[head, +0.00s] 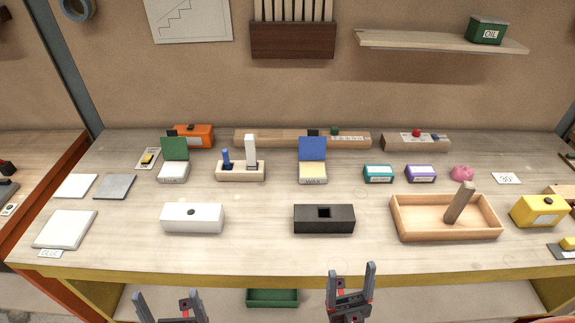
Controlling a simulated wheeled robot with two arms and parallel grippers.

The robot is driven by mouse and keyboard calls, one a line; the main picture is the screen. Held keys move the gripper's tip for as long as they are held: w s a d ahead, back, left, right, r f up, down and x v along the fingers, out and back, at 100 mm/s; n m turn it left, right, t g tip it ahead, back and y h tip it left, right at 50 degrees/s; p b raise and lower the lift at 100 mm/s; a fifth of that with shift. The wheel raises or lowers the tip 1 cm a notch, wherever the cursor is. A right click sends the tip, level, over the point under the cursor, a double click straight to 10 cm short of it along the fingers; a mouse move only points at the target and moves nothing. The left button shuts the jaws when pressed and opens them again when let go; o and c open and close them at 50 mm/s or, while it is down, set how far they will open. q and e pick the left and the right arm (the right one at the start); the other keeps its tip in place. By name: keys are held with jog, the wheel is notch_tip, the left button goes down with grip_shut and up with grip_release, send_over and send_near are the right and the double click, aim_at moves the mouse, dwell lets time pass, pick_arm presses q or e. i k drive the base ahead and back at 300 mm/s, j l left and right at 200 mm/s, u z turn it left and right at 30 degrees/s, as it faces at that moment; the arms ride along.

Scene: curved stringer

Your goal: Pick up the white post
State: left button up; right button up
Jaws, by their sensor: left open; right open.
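The white post (251,150) stands upright in a small wooden holder (241,172) toward the back middle of the bench. A shorter blue peg (226,158) stands beside it in the same holder. My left gripper (168,300) is open and empty at the bottom of the head view, in front of the bench edge. My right gripper (351,275) is open and empty, also before the front edge, to the right of the post. Both are far from the post and touch nothing that I can see.
A white box (193,218) and a black box with a square hole (324,219) stand at the front. A green-lidded box (174,160) and a blue-lidded one (312,160) flank the holder. A wooden tray (415,230) with a leaning brown block (459,203) is at right.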

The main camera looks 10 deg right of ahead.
aim_at(249, 139)
jog(key=i+l+u, duration=0.3)
jog(key=i+l, duration=0.4)
